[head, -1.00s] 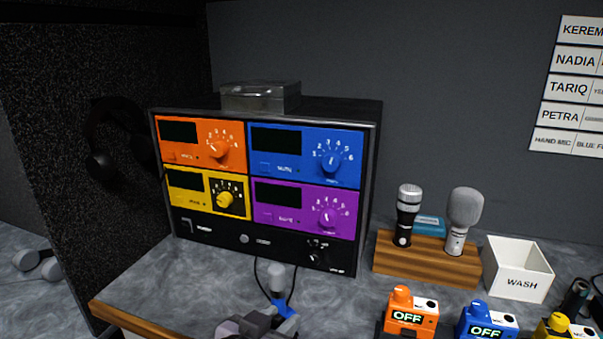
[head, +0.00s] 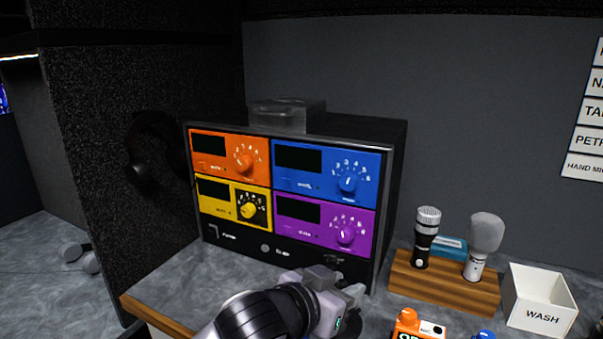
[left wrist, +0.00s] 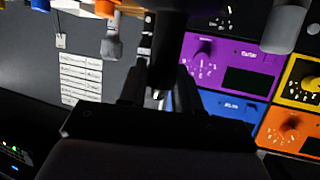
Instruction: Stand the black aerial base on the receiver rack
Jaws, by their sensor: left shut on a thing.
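The receiver rack (head: 397,165) is a black case with orange, blue, yellow and purple receiver fronts. It stands against the back wall and shows upside down in the left wrist view (left wrist: 265,110). My left gripper (head: 349,298) is in front of the rack's lower right part, above the counter. It is shut on a dark piece that I take for the black aerial base (head: 348,325), mostly hidden by the gripper in the head view. In the left wrist view this dark piece (left wrist: 168,45) stands between the fingers. My right gripper is not in view.
A clear grey box (head: 286,116) sits on the rack's top; the top beside it looks bare. A wooden stand (head: 440,284) with two microphones, a white WASH box (head: 540,300) and an orange pack (head: 415,326) are to the right. Headphones (head: 150,155) hang at left.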

